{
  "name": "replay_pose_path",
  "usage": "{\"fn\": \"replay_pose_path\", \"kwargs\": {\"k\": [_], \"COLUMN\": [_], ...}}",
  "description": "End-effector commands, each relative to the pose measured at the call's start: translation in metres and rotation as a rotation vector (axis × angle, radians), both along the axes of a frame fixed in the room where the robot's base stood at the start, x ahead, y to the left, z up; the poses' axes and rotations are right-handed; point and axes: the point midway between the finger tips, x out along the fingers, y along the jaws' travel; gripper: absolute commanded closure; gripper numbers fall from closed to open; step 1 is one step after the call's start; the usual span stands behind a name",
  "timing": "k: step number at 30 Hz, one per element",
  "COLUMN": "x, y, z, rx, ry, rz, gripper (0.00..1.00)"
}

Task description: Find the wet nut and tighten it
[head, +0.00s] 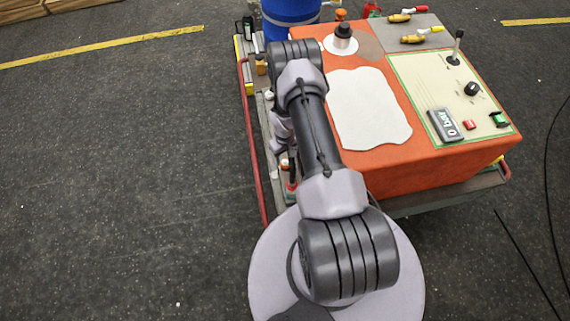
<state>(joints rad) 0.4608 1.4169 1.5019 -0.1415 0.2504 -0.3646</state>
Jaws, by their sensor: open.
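No nut, wet or dry, can be made out in the head view. Small fittings (261,65) sit along the narrow grey strip at the left side of the orange cart, too small to tell apart. My arm reaches forward over the cart's left edge and bends down there. My gripper (291,180) hangs low beside that edge, mostly hidden by my own arm. It is open, and nothing shows in it.
A blue drum (288,15) stands behind. A red rail (252,150) runs along the left. Floor on the left is clear.

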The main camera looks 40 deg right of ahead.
Motion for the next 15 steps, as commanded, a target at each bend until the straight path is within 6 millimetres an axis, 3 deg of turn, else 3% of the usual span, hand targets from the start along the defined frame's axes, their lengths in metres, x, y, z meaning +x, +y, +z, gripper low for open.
{"fn": "replay_pose_path", "kwargs": {"k": [1,6,15], "x": [0.000,0.000,0.000], "y": [0.000,0.000,-0.001], "z": [-0.016,-0.040,-0.046], "rx": [0.000,0.000,0.000], "ry": [0.001,0.001,0.000], "rz": [0.000,-0.001,-0.001], "gripper": [0.43,0.43,0.43]}}
